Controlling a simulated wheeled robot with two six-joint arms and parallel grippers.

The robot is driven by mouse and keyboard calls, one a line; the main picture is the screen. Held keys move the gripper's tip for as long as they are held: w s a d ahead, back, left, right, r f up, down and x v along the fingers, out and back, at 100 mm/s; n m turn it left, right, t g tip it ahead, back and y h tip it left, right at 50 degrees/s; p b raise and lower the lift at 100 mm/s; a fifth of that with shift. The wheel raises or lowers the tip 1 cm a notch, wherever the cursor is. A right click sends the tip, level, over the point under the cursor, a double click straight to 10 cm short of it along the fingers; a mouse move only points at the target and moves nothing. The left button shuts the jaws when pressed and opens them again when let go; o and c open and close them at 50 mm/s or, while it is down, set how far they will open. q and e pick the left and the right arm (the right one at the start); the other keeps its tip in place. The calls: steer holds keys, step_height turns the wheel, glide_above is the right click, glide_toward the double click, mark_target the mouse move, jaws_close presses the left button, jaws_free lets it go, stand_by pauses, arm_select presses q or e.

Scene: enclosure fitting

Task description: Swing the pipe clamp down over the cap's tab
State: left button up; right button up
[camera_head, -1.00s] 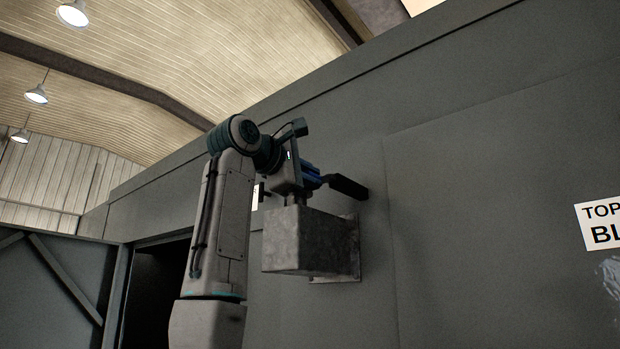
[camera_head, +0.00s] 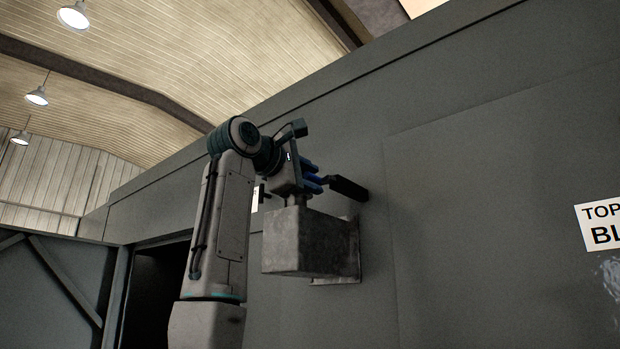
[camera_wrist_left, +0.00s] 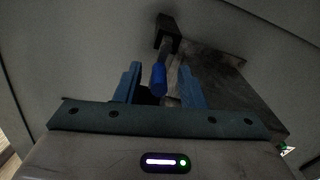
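My left gripper (camera_head: 315,177) is above the grey metal box on the wall, its blue fingers apart. In the left wrist view the gripper (camera_wrist_left: 160,69) is open, with a finger on each side of a blue grip (camera_wrist_left: 158,79). Gaps show on both sides of the grip. The grip sits on a bar that runs to a dark block (camera_wrist_left: 168,34) at its far end; this seems to be the pipe clamp. The dark end (camera_head: 348,188) also shows in the head view, beyond the fingers. I cannot make out the cap or its tab. My right gripper is out of view.
The grey metal box (camera_head: 305,242) juts from the wall on a plate, just below the gripper. The large grey wall (camera_head: 480,200) is close behind. A sign (camera_head: 602,223) is at the right. A dark doorway (camera_head: 155,290) opens at the lower left.

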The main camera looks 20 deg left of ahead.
arm_select(q)
steer(key=shift+s+a+f, duration=0.1)
steer(key=shift+s, duration=0.3)
steer(key=b+v, duration=0.5)
steer(key=v, duration=0.5)
steer(key=shift+w, duration=0.1)
